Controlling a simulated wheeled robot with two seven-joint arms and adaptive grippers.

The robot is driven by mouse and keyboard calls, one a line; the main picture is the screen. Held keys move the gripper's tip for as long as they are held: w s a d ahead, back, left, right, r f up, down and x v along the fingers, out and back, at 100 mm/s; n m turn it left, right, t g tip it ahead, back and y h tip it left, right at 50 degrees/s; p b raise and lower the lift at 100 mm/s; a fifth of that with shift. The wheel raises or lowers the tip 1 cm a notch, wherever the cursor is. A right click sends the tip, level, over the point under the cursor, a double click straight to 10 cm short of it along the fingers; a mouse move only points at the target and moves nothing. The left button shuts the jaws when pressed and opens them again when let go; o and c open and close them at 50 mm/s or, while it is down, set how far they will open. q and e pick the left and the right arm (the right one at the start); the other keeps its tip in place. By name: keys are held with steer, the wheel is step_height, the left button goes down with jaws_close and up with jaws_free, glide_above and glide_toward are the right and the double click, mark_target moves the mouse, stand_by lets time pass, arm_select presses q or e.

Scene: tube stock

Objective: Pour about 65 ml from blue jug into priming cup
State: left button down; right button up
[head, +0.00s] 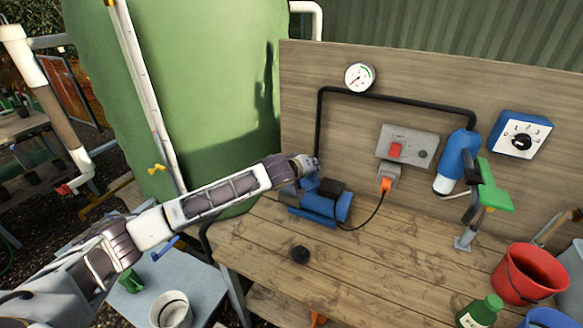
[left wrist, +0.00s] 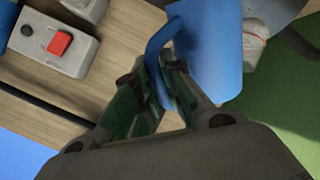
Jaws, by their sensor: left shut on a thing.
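My left gripper (head: 310,166) is over the blue pump (head: 325,205) at the back of the bench. In the left wrist view my left gripper (left wrist: 160,88) is shut on the handle of the blue jug (left wrist: 208,45). The jug's body is beside the fingers and partly cut off by the top edge. In the head view a blue patch lies right under the gripper, but I cannot tell whether it is jug or pump. I cannot make out the priming cup or the water level. My right gripper is not in view.
A grey switch box (head: 407,146) with a red button and a black pipe (head: 395,91) are on the backboard (head: 440,90). A black cap (head: 300,254) lies on the bench (head: 390,270). A red bucket (head: 530,275) and green bottle (head: 480,312) stand at the right. The bench middle is mostly clear.

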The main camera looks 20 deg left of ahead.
arm_select(q)
steer(key=shift+w+a+r, duration=0.1)
steer(key=shift+r, duration=0.15)
stand_by(0.3)
